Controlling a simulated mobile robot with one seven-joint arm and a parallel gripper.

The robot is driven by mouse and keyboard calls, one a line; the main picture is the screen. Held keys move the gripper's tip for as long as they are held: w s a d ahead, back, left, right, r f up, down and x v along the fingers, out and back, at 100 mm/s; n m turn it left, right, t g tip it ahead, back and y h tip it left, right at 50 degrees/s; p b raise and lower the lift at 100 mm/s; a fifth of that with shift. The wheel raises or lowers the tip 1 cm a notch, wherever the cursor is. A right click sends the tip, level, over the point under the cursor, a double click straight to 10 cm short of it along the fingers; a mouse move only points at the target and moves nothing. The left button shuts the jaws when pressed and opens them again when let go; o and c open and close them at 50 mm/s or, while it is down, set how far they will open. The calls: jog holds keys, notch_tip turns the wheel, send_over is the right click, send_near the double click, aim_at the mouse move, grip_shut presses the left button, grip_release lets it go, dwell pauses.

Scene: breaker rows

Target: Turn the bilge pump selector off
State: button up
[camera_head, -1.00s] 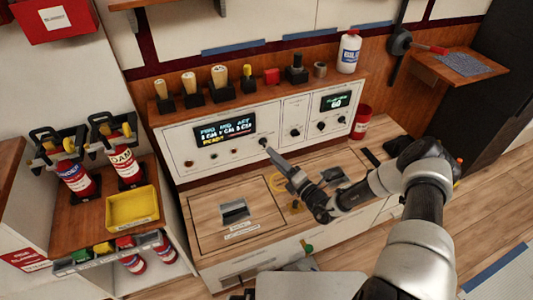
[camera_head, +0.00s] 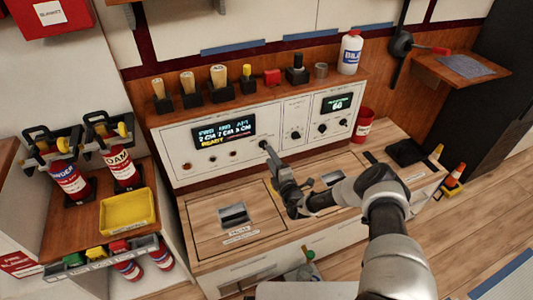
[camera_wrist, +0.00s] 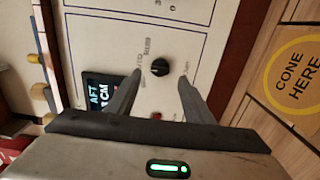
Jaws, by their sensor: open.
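A black selector knob (camera_wrist: 160,68) sits on the white panel in the wrist view, with small printed labels around it too blurred to read fully. In the head view the same knob (camera_head: 263,143) shows just right of the lit display (camera_head: 224,131), partly behind my fingertips. The display shows FWD, MID and AFT readings and a yellow READY line. My gripper (camera_wrist: 160,84) is open, its two fingers on either side of the knob in the picture. I cannot tell if they touch it or how far off they are.
A second panel section (camera_head: 335,119) with more knobs and a 60 readout lies to the right. Brushes, a red block and a white bottle (camera_head: 349,52) stand on the ledge above. The counter (camera_head: 290,213) below has a recessed handle. A red cup (camera_head: 363,126) stands at right.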

aim_at(264, 145)
jog(key=b+x, duration=0.1)
jog(key=x, duration=0.3)
jog(key=shift+w+a, duration=0.1)
jog(key=shift+w, duration=0.3)
jog(key=c, duration=1)
